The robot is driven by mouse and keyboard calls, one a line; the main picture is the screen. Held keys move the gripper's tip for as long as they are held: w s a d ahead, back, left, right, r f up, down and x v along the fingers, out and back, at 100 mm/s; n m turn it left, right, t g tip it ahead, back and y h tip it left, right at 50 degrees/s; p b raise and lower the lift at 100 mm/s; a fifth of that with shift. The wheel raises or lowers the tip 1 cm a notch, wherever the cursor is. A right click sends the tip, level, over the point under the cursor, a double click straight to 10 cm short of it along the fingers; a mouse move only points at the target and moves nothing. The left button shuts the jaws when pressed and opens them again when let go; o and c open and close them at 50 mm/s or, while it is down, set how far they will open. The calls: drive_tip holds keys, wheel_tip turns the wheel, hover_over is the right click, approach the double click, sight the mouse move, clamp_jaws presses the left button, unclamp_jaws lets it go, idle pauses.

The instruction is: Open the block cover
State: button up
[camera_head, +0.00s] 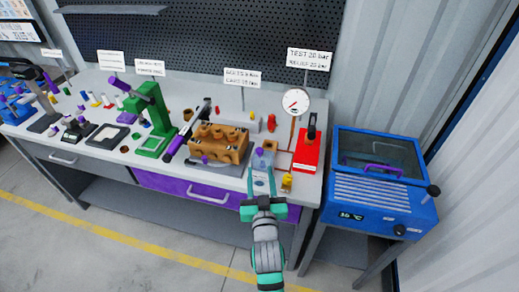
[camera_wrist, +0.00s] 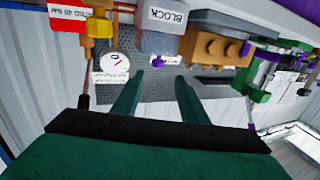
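The block cover (camera_wrist: 158,42) is a clear, greyish lid with a small purple knob (camera_wrist: 158,61), at the top middle of the wrist view. A grey face marked "BLOCK" (camera_wrist: 165,16) adjoins it, its lettering upside down. In the head view the cover (camera_head: 262,157) sits near the bench's front edge, right of the brown pump block, and looks closed. My gripper (camera_head: 262,173) is just in front of it, partly hiding it. In the wrist view my gripper (camera_wrist: 159,78) is open and empty. The knob appears between and just beyond the fingertips; I cannot tell whether they touch it.
The brown pump block (camera_head: 218,143) stands close on the left. A red box (camera_head: 305,152), a yellow fitting (camera_head: 287,182) and a pressure gauge (camera_head: 296,102) on a pipe are close on the right. A blue machine (camera_head: 380,190) stands beside the bench. Floor in front is clear.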

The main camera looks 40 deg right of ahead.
sight(260, 152)
drive_tip(key=x, duration=1.1)
drive_tip(key=shift+d+r, duration=0.15)
drive_tip(key=shift+d, duration=0.15)
clamp_jaws()
